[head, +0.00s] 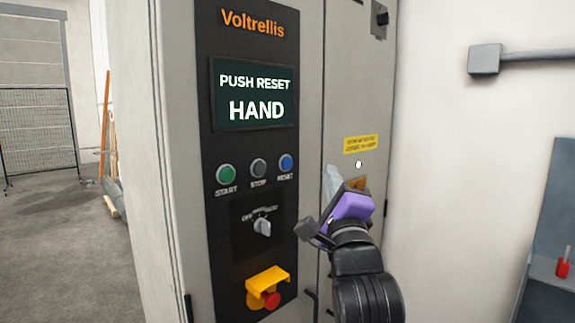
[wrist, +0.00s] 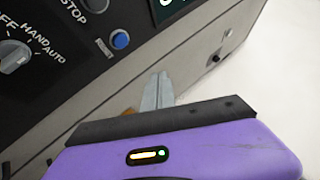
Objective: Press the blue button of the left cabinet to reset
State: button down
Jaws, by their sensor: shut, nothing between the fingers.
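The blue reset button (head: 286,163) is at the right end of a row on the dark control panel of the left cabinet (head: 176,150). It also shows in the wrist view (wrist: 120,39), labelled RESET. The screen (head: 254,95) reads "PUSH RESET" and "HAND". My gripper (head: 331,178), with a purple body, is right of the button and slightly lower in the head view. In the wrist view its grey fingers (wrist: 157,90) are shut and empty. They appear below and right of the button, apart from it in the picture. The gap in depth is hard to tell.
Left of the reset button are the grey stop button (head: 258,168) and green start button (head: 226,174). A selector knob (head: 262,226) and a red emergency stop under a yellow guard (head: 268,279) sit below. A taller cabinet door with a yellow label (head: 360,144) stands at right.

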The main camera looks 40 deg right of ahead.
aim_at(287, 164)
jog(key=w+b, duration=0.2)
jog(key=w, duration=0.6)
jog(key=shift+w+a, duration=0.15)
jog(key=shift+w, duration=0.25)
jog(key=shift+w+f+b, duration=0.1)
jog(key=shift+w+b, duration=0.15)
jog(key=shift+b, duration=0.2)
dwell(1.5)
jog(key=shift+w+b, duration=0.55)
jog(key=shift+b, duration=0.05)
dwell(0.8)
jog(key=shift+s, duration=0.8)
